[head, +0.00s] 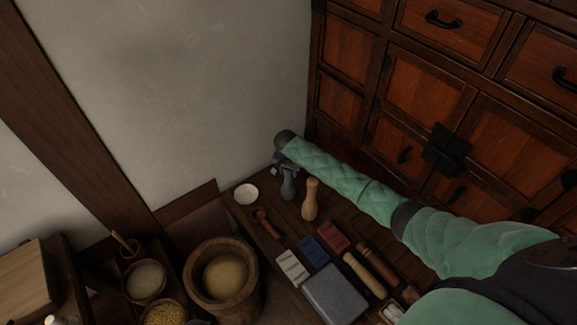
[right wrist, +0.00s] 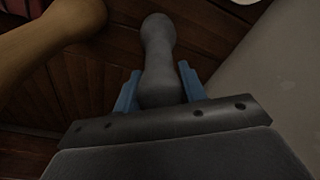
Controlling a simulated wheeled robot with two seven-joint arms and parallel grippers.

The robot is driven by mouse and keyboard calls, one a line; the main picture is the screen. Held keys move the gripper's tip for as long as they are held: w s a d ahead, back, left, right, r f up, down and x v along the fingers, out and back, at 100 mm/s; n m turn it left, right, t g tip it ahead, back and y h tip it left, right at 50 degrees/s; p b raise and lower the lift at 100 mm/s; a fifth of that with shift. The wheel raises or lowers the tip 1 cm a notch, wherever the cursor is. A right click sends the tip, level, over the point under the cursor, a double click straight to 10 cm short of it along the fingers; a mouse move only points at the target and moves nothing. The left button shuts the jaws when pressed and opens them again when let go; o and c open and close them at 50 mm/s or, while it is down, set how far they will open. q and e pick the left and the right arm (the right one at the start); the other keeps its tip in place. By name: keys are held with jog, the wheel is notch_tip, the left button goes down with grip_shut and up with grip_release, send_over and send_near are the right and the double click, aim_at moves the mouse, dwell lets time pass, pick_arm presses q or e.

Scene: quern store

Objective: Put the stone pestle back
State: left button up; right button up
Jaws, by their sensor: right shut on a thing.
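The grey stone pestle (head: 288,189) is in the jaws of my right gripper (head: 286,169), near the wall corner at the back of the dark wooden table. In the right wrist view the pestle (right wrist: 158,48) runs out from between the blue fingers of my right gripper (right wrist: 160,88), which are shut on its near end. Its rounded far end points away from the gripper. I cannot tell whether it touches the table. My left gripper is not in view.
A wooden pestle (head: 310,199) stands close to the right of the stone one; it also shows in the right wrist view (right wrist: 50,40). A white dish (head: 246,194) and red spoon (head: 266,222) lie to the left. A large wooden mortar (head: 194,287), a grey block (head: 334,296) and a cabinet (head: 425,80) surround the area.

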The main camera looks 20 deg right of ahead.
jog(key=o, duration=0.8)
jog(key=shift+f, duration=0.15)
jog(key=o, duration=0.4)
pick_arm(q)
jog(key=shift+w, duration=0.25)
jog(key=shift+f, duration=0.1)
pick_arm(e)
jog(key=shift+r, duration=0.3)
jog(key=r, duration=0.3)
jog(key=r+b, duration=0.1)
jog(key=r, duration=0.3)
jog(key=s+r+b, duration=0.1)
jog(key=r, duration=0.2)
jog(key=shift+a+r, duration=0.3)
jog(key=shift+a, duration=0.1)
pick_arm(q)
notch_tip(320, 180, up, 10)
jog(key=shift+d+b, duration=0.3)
pick_arm(e)
jog(key=shift+s+r, duration=0.1)
jog(key=shift+r, duration=0.4)
